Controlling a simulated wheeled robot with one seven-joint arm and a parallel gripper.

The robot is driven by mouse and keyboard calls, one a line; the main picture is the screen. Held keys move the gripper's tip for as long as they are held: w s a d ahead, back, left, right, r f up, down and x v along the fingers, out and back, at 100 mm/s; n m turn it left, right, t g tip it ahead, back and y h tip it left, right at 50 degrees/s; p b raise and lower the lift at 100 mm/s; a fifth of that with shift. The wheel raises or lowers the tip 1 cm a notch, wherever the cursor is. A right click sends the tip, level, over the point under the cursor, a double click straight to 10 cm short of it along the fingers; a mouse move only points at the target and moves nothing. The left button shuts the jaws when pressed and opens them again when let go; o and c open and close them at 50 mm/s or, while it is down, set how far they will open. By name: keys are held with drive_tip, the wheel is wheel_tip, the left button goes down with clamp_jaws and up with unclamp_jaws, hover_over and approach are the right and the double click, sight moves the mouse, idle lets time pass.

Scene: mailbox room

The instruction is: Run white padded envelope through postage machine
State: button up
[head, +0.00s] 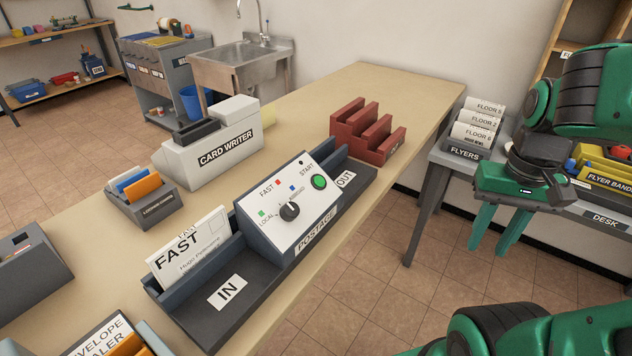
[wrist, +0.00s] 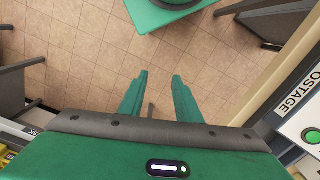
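The white padded envelope (head: 190,250) stands upright in the IN slot at the left end of the postage machine (head: 292,205), its face marked FAST. The machine's panel has a dial (head: 289,212) with LOCAL, FAST and ABROAD marks and a green START button (head: 319,182). The dial's exact setting is too small to tell. The OUT side (head: 352,180) looks empty. My gripper (head: 487,250) is to the right of the table, over the floor, pointing down with its fingers apart and nothing between them. In the wrist view, my gripper (wrist: 160,80) is also open, with the green button (wrist: 312,136) at the right edge.
A card writer (head: 212,142), a card holder (head: 143,198) and a red rack (head: 367,131) stand on the table behind the machine. An envelope sealer (head: 97,338) is at the near left. A desk (head: 607,221) with flyers (head: 478,128) is at right. Floor between table and desk is clear.

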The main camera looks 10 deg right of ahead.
idle(0.4)
clamp_jaws()
idle(1.5)
